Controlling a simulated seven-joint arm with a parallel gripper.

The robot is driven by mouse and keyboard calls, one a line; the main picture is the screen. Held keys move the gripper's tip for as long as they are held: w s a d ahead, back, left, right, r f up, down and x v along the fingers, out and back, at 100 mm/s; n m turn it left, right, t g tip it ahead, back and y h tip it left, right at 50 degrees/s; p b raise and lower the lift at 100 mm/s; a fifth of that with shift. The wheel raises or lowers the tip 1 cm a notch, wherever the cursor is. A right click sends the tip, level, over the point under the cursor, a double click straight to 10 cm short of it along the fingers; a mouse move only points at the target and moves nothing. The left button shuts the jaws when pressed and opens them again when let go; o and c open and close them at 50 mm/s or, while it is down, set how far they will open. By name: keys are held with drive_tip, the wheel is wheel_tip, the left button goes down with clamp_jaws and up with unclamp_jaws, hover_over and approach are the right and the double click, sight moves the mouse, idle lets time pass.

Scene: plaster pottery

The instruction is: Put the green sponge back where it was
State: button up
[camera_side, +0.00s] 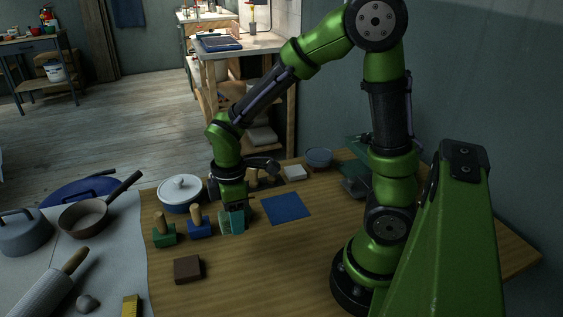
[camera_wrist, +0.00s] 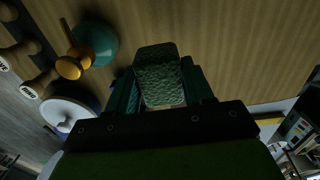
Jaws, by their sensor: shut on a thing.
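The green sponge (camera_wrist: 160,85) shows in the wrist view as a rough-textured block between my gripper's two fingers. My gripper (camera_wrist: 160,92) is shut on it. In the side view my gripper (camera_side: 232,207) points down at the table's left half, with the green sponge (camera_side: 232,223) low between its fingers. The sponge is just right of a blue wooden-handled block (camera_side: 199,229). Whether its underside touches the table cannot be told. A flat blue square (camera_side: 286,208) lies bare on the table to the right.
A green wooden-handled block (camera_side: 164,237), a brown block (camera_side: 187,269) and a white-lidded blue pot (camera_side: 180,194) stand near my gripper. A white block (camera_side: 295,173) and a blue bowl (camera_side: 319,157) are at the back. The table's front middle is clear.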

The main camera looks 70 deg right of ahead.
sight(239, 248)
wheel_tip(239, 248, down, 7)
drive_tip(key=shift+f, duration=0.2)
drive_tip(key=shift+f, duration=0.1)
drive_tip(key=o, duration=0.9)
drive_tip(key=shift+o, duration=0.2)
wheel_tip(239, 248, up, 12)
drive_tip(key=s+r+m+t+y, duration=0.2)
drive_tip(key=s+r+m+t, duration=0.5)
drive_tip(key=r+m, duration=0.4)
drive_tip(key=shift+a+r+m, duration=0.25)
drive_tip(key=shift+r+m, duration=0.05)
drive_tip(key=shift+m, duration=0.8)
